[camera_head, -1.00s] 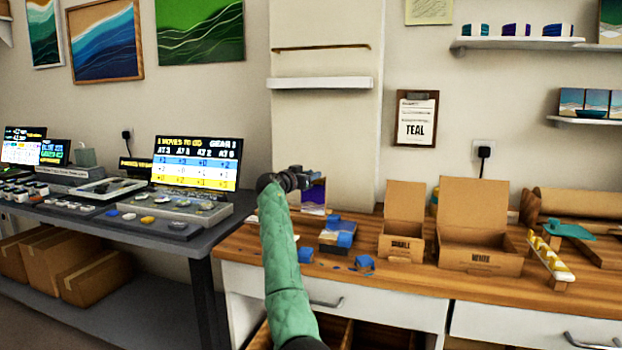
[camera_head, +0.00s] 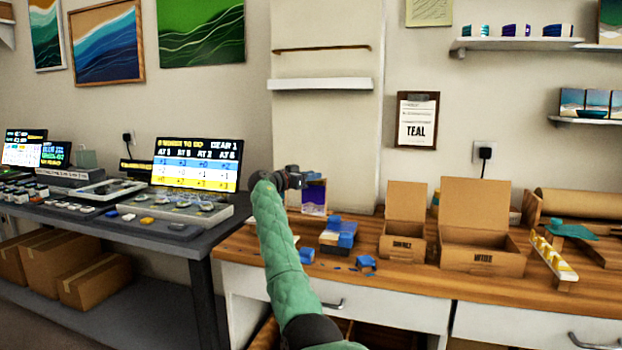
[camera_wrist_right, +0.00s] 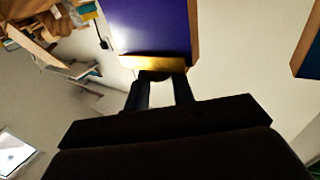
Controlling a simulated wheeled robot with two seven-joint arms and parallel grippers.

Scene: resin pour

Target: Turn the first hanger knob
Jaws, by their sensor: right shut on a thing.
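My right gripper (camera_head: 292,178), on the green-sleeved arm, is above the wooden bench beside a small purple panel (camera_head: 313,197). In the right wrist view that panel (camera_wrist_right: 155,28) is close, with a gold edge and wooden sides. The gripper's fingers (camera_wrist_right: 160,82) are shut at the gold edge, on a small dark knob-like piece (camera_wrist_right: 155,75). The piece is mostly hidden, so I cannot tell its shape or how far it is turned. My left gripper is not in view.
The wooden bench (camera_head: 390,283) holds several blue pieces, a small open carton (camera_head: 404,249) and a larger one (camera_head: 483,262). The dark table (camera_head: 190,245) at left holds a lit screen (camera_head: 197,164) and consoles. A white wall shelf (camera_head: 320,84) is above the gripper.

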